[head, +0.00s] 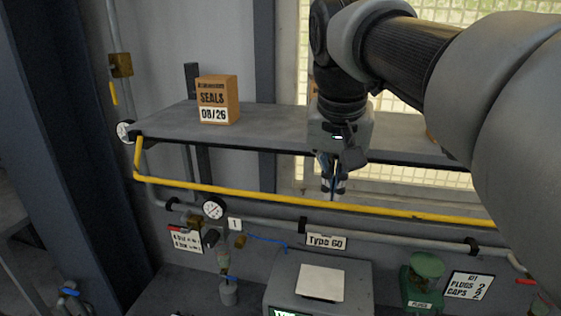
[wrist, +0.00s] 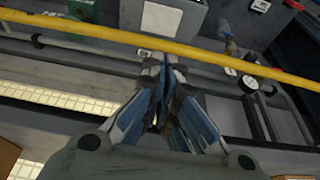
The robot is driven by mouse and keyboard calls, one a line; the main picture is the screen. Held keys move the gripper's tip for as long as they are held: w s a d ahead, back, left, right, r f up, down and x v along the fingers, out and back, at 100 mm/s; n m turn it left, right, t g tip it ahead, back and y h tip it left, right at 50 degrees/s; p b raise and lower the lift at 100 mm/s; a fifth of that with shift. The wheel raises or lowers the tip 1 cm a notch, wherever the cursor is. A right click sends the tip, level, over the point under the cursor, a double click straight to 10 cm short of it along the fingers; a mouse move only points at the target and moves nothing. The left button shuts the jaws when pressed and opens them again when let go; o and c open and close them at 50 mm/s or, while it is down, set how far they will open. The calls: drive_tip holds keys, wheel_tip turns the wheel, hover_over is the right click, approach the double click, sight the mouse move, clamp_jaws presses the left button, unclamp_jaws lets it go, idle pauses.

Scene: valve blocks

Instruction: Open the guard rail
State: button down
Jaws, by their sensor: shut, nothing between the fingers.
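The guard rail is a long yellow bar (head: 250,192) running across the front of the grey shelf, bent upward at its left end. It also crosses the top of the wrist view (wrist: 80,30). My gripper (head: 333,190) points down in front of the shelf, its fingertips just above the bar in the head view. In the wrist view the fingers (wrist: 164,66) are together and empty, with their tips close to the bar's edge. I cannot tell whether they touch it. The bar's right end is hidden behind my arm in the head view.
The shelf (head: 165,122) holds a cardboard SEALS box (head: 217,100). Below the rail run a grey pipe (head: 380,239), a gauge (head: 213,208) and a grey box (head: 284,290) with a white plate. A green part (head: 425,266) stands at lower right. A mesh window is behind the shelf.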

drive_tip(key=shift+s+r+g+p, duration=0.2)
drive_tip(key=shift+g+p, duration=0.3)
drive_tip(key=shift+p, duration=0.65)
drive_tip(key=shift+s+a+r+g+y+p, duration=0.25)
drive_tip(key=shift+s+r+g+y+p, duration=0.2)
drive_tip(key=shift+p, duration=1.4)
drive_tip(key=shift+s, duration=0.1)
